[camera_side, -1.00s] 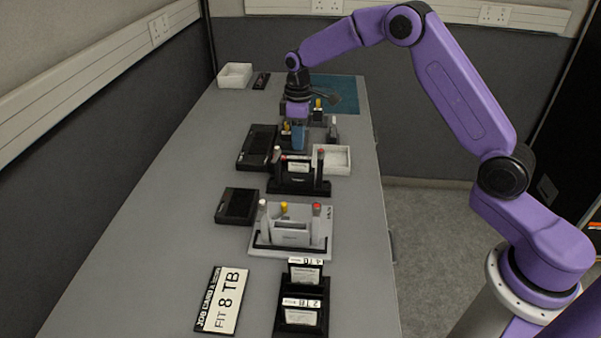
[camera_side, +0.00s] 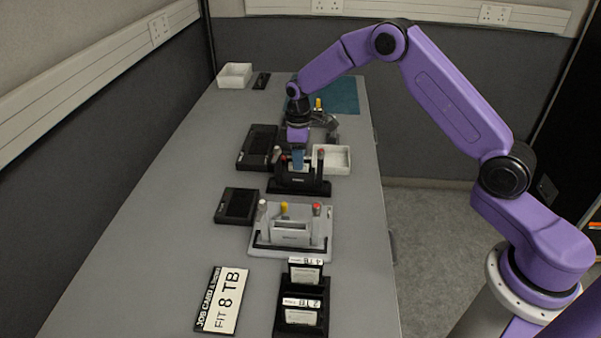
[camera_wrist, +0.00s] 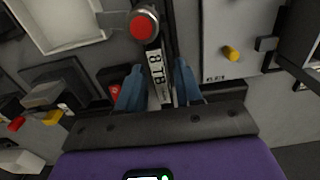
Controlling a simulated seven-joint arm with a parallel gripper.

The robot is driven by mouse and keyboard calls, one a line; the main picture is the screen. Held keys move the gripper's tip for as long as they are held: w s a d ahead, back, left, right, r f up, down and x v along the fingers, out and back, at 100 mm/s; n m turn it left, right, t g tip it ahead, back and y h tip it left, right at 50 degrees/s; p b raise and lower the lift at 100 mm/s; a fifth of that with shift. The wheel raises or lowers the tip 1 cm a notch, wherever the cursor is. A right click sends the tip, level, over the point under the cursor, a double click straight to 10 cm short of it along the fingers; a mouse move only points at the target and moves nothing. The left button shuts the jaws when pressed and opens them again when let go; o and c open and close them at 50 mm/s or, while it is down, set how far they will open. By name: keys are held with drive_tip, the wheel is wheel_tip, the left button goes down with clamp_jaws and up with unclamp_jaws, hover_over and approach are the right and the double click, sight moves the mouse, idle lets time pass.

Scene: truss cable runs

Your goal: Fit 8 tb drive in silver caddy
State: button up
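The 8 TB drive (camera_wrist: 157,72) stands in the black caddy (camera_side: 316,187), its label facing up in the wrist view. My gripper (camera_wrist: 159,70) has its blue fingers on either side of this drive, with small gaps showing, so it looks open. In the side view my gripper (camera_side: 298,165) is low over the black caddy and partly hides the drive.
A black rack (camera_side: 287,327) in front holds drives labelled 4 TB (camera_side: 305,275) and 2 TB (camera_side: 300,312). A job card (camera_side: 222,300) reads FIT 8 TB. A white tray (camera_side: 343,160) is right of the black caddy. Dark boxes (camera_side: 237,205) lie left. More hardware is behind.

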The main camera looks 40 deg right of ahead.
clamp_jaws()
drive_tip(key=shift+r, duration=2.5)
drive_tip(key=shift+r, duration=0.1)
drive_tip(key=shift+r, duration=1.95)
